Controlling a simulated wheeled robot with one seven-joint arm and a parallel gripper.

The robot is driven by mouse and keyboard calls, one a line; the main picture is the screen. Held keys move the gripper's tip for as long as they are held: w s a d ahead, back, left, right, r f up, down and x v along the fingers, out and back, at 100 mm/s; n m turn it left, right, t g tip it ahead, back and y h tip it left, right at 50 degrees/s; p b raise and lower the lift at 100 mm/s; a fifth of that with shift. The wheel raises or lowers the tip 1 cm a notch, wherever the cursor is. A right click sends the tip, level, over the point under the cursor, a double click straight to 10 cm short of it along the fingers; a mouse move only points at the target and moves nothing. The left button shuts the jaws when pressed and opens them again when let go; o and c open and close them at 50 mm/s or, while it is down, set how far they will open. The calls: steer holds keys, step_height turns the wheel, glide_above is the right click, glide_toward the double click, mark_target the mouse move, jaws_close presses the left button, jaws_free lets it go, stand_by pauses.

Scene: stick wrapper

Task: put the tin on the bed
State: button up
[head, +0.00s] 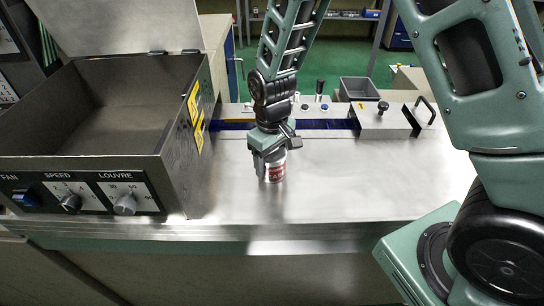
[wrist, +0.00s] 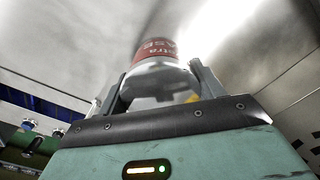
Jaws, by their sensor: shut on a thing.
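The tin (head: 276,172) is a small can with a red and white label. In the head view it is at my gripper (head: 271,158), over the middle of the steel bed (head: 340,190). My gripper is shut on the tin. In the wrist view the tin (wrist: 157,62) sits between the two fingers of my gripper (wrist: 158,82), with red print and a silvery rim showing. The tin is close to the steel surface; I cannot tell whether it touches it. Part of the tin is hidden behind the fingers.
A metal box with an open lid (head: 150,100) stands on the left, with knobs on its front. A blue strip (head: 318,129) crosses the back of the surface. A block with a knob and handle (head: 388,118) and a grey bin (head: 357,88) are at the back right. The front right surface is clear.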

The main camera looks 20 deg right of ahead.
steer(key=shift+f, duration=0.1)
steer(key=o, duration=1.2)
step_height(320, 180, up, 11)
steer(key=shift+f+b, duration=0.15)
steer(key=shift+b, duration=0.6)
steer(key=shift+s+a+r, duration=0.15)
steer(key=shift+r, duration=0.55)
steer(key=s+a+n, duration=0.1)
steer(key=s+a, duration=0.2)
steer(key=s, duration=0.8)
steer(key=s+a+r+n, duration=0.1)
steer(key=s+a+n, duration=0.1)
steer(key=s, duration=0.9)
steer(key=shift+s+a+r+y, duration=0.3)
steer(key=shift+s+a, duration=0.1)
steer(key=shift+a, duration=0.15)
